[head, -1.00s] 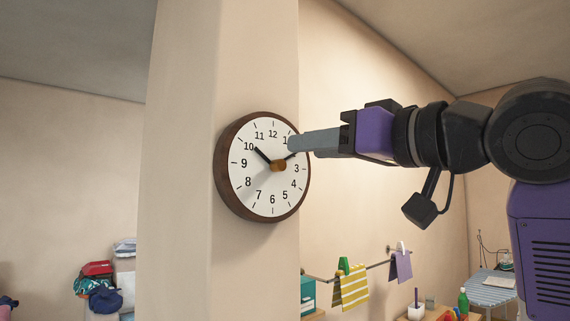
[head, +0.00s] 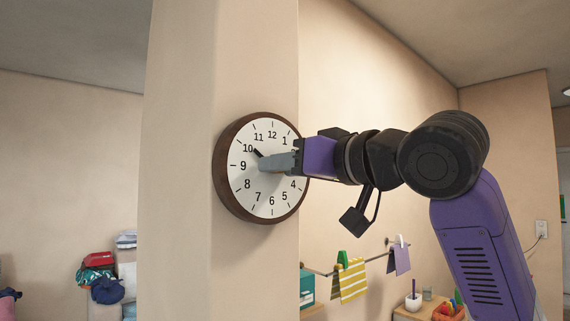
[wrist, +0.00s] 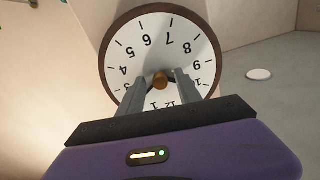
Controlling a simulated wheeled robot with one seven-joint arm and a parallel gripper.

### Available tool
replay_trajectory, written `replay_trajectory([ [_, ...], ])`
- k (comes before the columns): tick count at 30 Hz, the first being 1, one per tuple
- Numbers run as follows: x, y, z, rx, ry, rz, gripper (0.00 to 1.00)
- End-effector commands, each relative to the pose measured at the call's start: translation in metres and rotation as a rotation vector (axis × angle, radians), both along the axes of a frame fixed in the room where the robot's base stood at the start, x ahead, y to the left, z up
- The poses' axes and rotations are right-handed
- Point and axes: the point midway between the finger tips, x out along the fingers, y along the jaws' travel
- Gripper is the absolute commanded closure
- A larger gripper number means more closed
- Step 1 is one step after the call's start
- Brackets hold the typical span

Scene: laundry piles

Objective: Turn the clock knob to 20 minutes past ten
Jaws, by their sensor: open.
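The round wall clock (head: 257,196) has a dark wooden rim and a white face with black numbers. It hangs on the pillar, and shows upside down in the wrist view (wrist: 160,48). Its orange-brown knob (wrist: 160,81) sits at the centre of the face; in the head view my gripper hides it. A thick black hand (head: 257,152) points near 10. The other hand is hidden behind my gripper in the head view. My gripper (head: 265,163) is open, its grey fingers reaching to the face. In the wrist view my gripper (wrist: 160,78) has one finger on each side of the knob; contact is unclear.
The beige pillar (head: 190,150) bears the clock. Below right, a rail carries a yellow striped cloth (head: 350,281) and a purple cloth (head: 399,259). A laundry pile (head: 103,275) lies at lower left. The air around the clock is otherwise clear.

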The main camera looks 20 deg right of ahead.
Motion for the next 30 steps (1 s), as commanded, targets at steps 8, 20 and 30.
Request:
replay_trajectory([
  [8, -0.0003, 0.0, -0.0001, 0.0, 0.0, 0.0, 0.89],
  [20, -0.0004, 0.0, 0.0002, 0.02, 0.005, 0.001, 1.0],
  [30, -0.0004, 0.001, 0.0007, 0.195, 0.063, 0.003, 1.0],
])
